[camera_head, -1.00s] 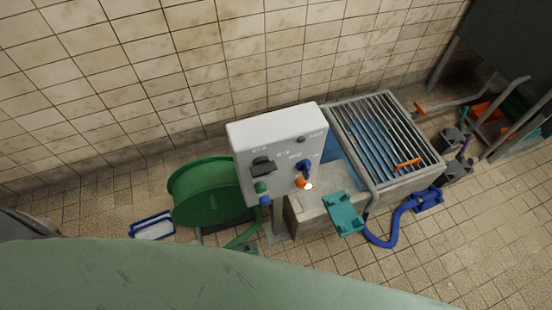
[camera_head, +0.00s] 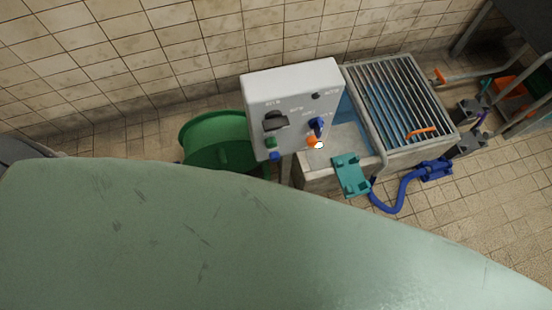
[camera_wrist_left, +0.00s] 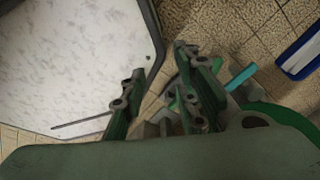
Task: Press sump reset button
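A white control box (camera_head: 294,100) stands in front of the tiled wall in the head view. Its face carries a black rotary switch (camera_head: 275,121), a blue switch (camera_head: 317,125), an orange knob or button (camera_head: 312,142), a green button (camera_head: 271,143) and a small dark button (camera_head: 315,96). A blue part (camera_head: 275,156) sits at its lower edge. The labels are too small to read, so I cannot tell which one is the sump reset. My left gripper (camera_wrist_left: 160,75) shows in the left wrist view with its green fingers apart and nothing between them. My right gripper is in no view.
A pale green surface (camera_head: 230,235), probably mine, fills the foreground. A green drum or reel (camera_head: 213,140) stands left of the box. A grated basin (camera_head: 400,100) and blue hose (camera_head: 393,205) are right. A pale speckled surface (camera_wrist_left: 65,60) lies left of the gripper.

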